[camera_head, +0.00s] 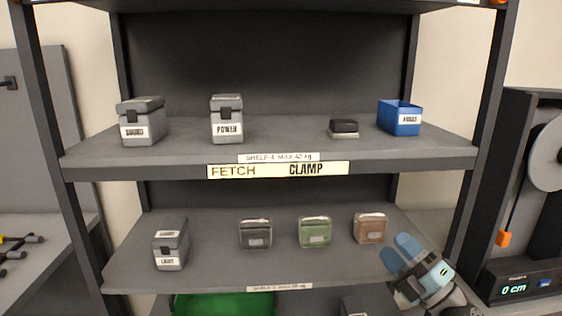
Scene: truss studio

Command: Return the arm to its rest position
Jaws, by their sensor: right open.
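My right gripper (402,253) is at the lower right, in front of the right end of the lower shelf (215,273). Its blue fingertips point up and to the left, close to the brown container (370,228). It is open, and nothing shows between its fingers. I cannot tell whether it touches the shelf. My left gripper does not show.
The upper shelf (290,150) holds grey boxes (142,121), (227,119), a small dark block (344,128) and a blue bin (400,118). The lower shelf holds a grey box (171,244), a dark container (255,233) and a green one (314,231). A rack post (485,140) stands right.

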